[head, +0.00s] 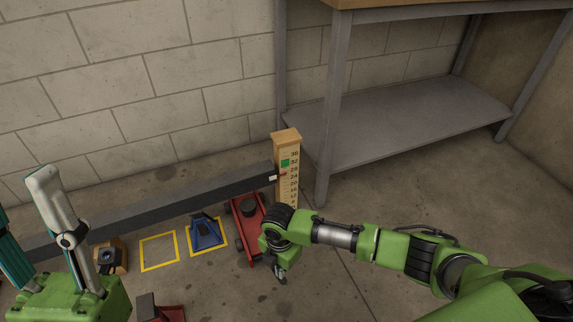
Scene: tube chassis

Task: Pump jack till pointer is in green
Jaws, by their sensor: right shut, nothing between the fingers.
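A red trolley jack (244,222) stands on the floor at the centre, with its round black saddle near the end of a grey tube (160,203). A wooden gauge post (288,185) with a number scale stands at the tube's right end. Its green patch (285,163) lies a little above the red pointer (282,175). My right gripper (281,276) is shut and empty, pointing down at the front right of the jack. My right wrist hides part of the jack, and I cannot make out its handle. My left gripper is not in view.
A blue stand (206,232) sits in a yellow floor square. A second yellow square (159,251) is empty. A wooden block with a dark part (110,256) and a red object (161,311) lie at left. A grey metal bench (400,120) stands at right.

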